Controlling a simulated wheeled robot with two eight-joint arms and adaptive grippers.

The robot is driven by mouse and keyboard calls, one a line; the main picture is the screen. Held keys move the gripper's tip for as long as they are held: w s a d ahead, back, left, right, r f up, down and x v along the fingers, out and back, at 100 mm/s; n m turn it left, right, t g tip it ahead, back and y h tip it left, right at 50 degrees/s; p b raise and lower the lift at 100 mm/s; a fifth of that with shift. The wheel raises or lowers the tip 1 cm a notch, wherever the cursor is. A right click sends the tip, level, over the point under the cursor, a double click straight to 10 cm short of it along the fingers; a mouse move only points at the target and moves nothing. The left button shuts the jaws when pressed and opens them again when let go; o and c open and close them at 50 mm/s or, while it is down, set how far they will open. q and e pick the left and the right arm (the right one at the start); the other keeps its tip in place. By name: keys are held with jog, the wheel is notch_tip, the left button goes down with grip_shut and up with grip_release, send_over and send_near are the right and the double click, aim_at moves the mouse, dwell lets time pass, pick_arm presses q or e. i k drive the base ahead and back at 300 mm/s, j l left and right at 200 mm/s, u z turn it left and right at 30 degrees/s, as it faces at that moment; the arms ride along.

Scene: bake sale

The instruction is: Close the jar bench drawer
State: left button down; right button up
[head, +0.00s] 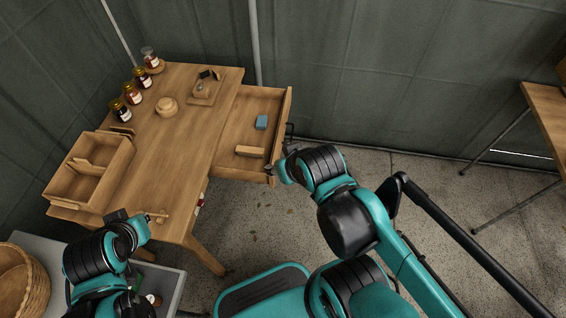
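The wooden jar bench (185,125) stands at the left, with several small dark-lidded jars (133,94) along its far left edge. Its drawer (285,105) is pulled well out on the right side. A dark handle (290,131) shows on the drawer front. Inside lie a blue block (262,122) and a small wooden piece (249,151). My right gripper (273,170) is at the drawer's near front corner; I cannot tell whether it touches or how far its fingers are apart. My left gripper (145,217) is by the bench's near corner, its fingers unclear.
A divided wooden box (115,147), a round wooden item (167,106) and a small stand (203,90) are on the bench. A wicker basket (40,283) sits on a grey surface (40,240) at the lower left. Another table (548,112) is at the right. Floor between is clear.

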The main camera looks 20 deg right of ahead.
aim_at(239, 129)
jog(key=k+l+z, duration=0.15)
jog(key=z, duration=0.15)
jog(key=k+l+z, duration=0.15)
jog(key=z, duration=0.2)
jog(key=i+l, duration=0.1)
jog(key=l, duration=0.3)
jog(key=i+l+u, duration=0.1)
jog(key=l, duration=0.3)
jog(key=i+l+u, duration=0.1)
jog(key=l, duration=0.3)
